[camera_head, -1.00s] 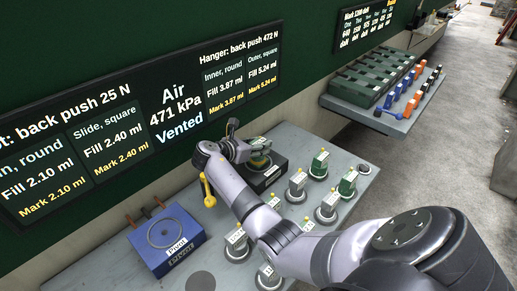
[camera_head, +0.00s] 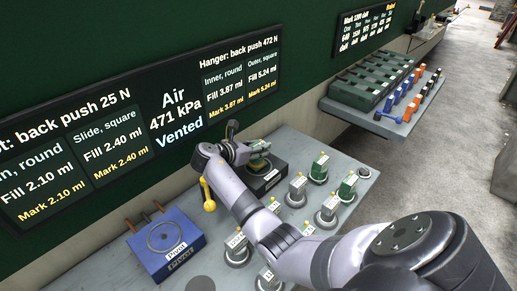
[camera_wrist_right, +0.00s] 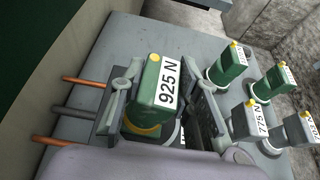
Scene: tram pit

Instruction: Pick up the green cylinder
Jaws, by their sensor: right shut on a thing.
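A green cylinder (camera_wrist_right: 157,88) with a squared upper body, a white "925 N" label and a yellow ring at its lower end stands between the fingers of my right gripper (camera_wrist_right: 165,100). The fingers are shut on its sides in the right wrist view. In the head view my right gripper (camera_head: 250,153) is at the dark block (camera_head: 266,179) on the grey table, and only a bit of the green top shows. Whether the cylinder is clear of its seat I cannot tell. My left gripper is not in view.
Other green and grey labelled cylinders (camera_head: 319,168) stand in round seats to the right on the grey table (camera_head: 345,205). A blue "Pivot" block (camera_head: 165,243) is at the left. A shelf (camera_head: 395,127) with dark green blocks and small coloured pieces lies beyond.

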